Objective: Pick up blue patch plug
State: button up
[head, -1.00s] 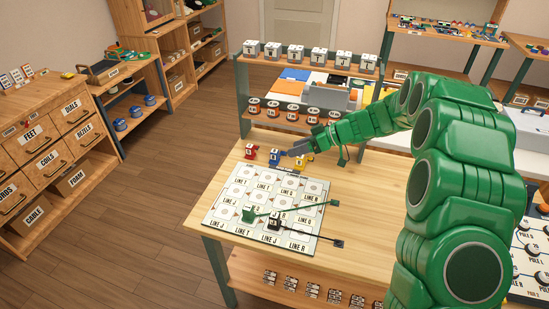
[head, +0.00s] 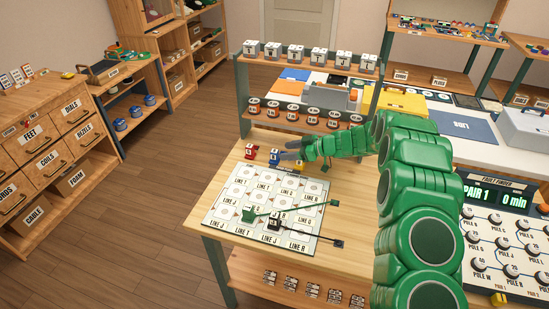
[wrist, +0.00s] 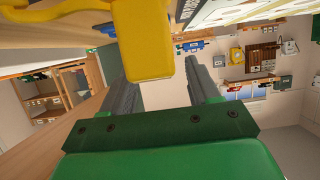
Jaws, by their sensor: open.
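The blue patch plug (head: 274,159) stands upright on the wooden table, behind the patch board (head: 212,216), between a red plug (head: 250,152) on its left and a yellow plug (head: 299,163) on its right. My gripper (head: 284,156) reaches in from the right, its fingertips just right of the blue plug; whether they touch it I cannot tell. In the wrist view my gripper (wrist: 150,62) has its two grey fingers apart, with a yellow plug (wrist: 142,45) large and close in front of them.
A green plug (head: 248,213) and a black plug (head: 274,223) with cords stand on the patch board. A two-level rack (head: 243,95) rises behind the plugs. A fault finder panel (head: 490,275) lies at right.

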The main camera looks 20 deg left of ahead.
aim_at(278, 151)
jog(key=shift+r+x, duration=0.1)
jog(key=shift+x, duration=1.3)
jog(key=shift+r+x, duration=0.15)
jog(key=shift+x, duration=1.2)
jog(key=shift+a, duration=0.1)
jog(key=c, duration=1.1)
